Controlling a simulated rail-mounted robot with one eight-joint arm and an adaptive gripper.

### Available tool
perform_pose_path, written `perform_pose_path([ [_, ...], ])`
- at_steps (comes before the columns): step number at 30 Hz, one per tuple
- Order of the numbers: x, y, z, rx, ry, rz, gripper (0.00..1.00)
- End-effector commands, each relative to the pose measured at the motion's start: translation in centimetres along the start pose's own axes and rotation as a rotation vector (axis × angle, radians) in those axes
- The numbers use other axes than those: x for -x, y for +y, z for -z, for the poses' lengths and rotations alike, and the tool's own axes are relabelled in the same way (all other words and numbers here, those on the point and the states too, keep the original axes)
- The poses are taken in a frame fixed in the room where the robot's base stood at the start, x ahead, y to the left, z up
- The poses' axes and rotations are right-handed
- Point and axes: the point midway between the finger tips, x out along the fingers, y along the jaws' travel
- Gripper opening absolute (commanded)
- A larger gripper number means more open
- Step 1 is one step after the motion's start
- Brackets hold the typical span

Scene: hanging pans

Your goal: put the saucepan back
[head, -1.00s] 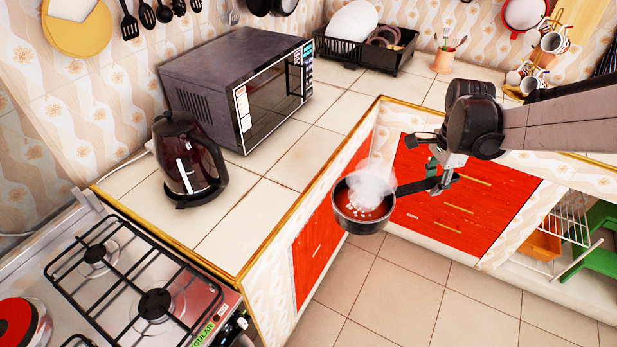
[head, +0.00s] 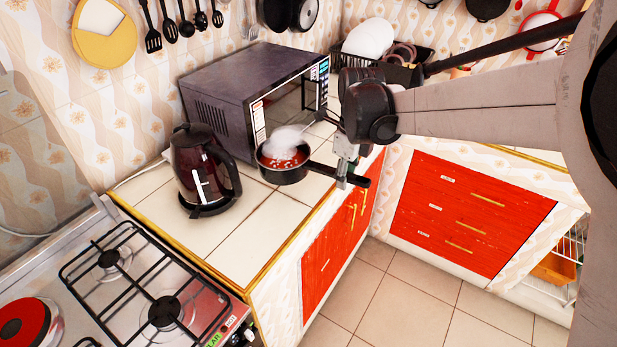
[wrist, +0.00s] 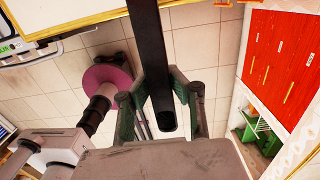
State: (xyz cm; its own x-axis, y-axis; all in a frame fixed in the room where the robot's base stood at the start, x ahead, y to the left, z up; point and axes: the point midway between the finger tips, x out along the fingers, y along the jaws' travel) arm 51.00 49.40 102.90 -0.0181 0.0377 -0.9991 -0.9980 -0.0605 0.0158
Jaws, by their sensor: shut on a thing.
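The dark saucepan (head: 284,170) is in the head view, roughly level, in front of the microwave and right of the kettle. It holds red contents with white bits, and white steam rises from it. Its black handle (head: 340,175) points right. My gripper (head: 345,172) is shut on the handle. In the wrist view the black handle (wrist: 153,60) runs between the two green-grey fingers of my gripper (wrist: 160,100); the pan's bowl is out of that view. The pan appears over the counter's edge area; its exact height above the tiles is hard to tell.
A gas stove (head: 140,285) with black grates and a red plate is at lower left. A dark red kettle (head: 203,170) and the microwave (head: 250,95) stand on the tiled counter (head: 240,240). A dish rack (head: 385,65) is behind. Pans and utensils hang on the wall.

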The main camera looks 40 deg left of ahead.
Motion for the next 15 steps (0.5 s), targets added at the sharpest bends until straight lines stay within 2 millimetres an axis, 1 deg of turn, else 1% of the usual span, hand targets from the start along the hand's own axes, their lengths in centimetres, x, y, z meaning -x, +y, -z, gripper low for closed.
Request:
perform_pose_path([
  [2,-0.1,-0.1,0.0,-0.013,-0.019,-0.008,0.00],
  [4,-0.8,-0.2,-0.1,-0.012,-0.020,-0.008,0.00],
  [12,-5.0,-0.2,0.1,-0.010,-0.020,-0.008,0.00],
  [15,-5.9,-0.2,0.2,-0.010,-0.020,-0.008,0.00],
])
